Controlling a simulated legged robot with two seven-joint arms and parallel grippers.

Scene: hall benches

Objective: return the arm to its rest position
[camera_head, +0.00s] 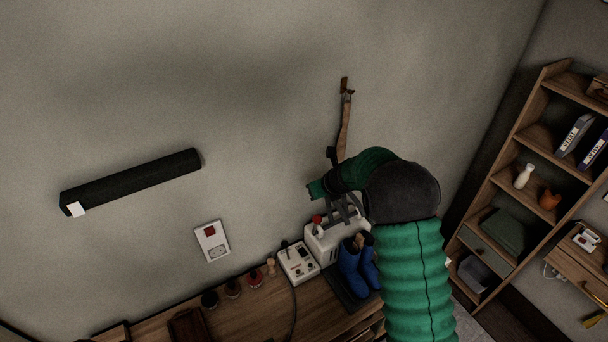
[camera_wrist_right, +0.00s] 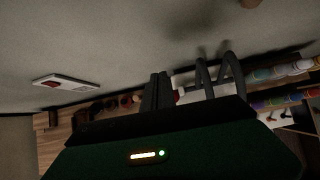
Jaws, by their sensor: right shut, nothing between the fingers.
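My right arm, in a ribbed green sleeve with a dark joint, rises from the bottom right of the head view and bends left in front of the wall. My right gripper (camera_head: 345,212) is at its end, partly hidden, in front of a white device (camera_head: 318,243) above the bench. In the right wrist view the dark fingers of the right gripper (camera_wrist_right: 160,78) are close together, with nothing between them. Two dark curved loops (camera_wrist_right: 218,75) show beside them; I cannot tell what they belong to. My left gripper is not in view.
The wooden bench (camera_head: 165,322) carries a white control box (camera_head: 298,262), several small round items and blue boots (camera_head: 350,268) on a dark mat. A wall socket (camera_head: 212,241), a black bar (camera_head: 130,182) and a hanging strap (camera_head: 344,130) are on the wall. A shelf (camera_head: 518,130) stands right.

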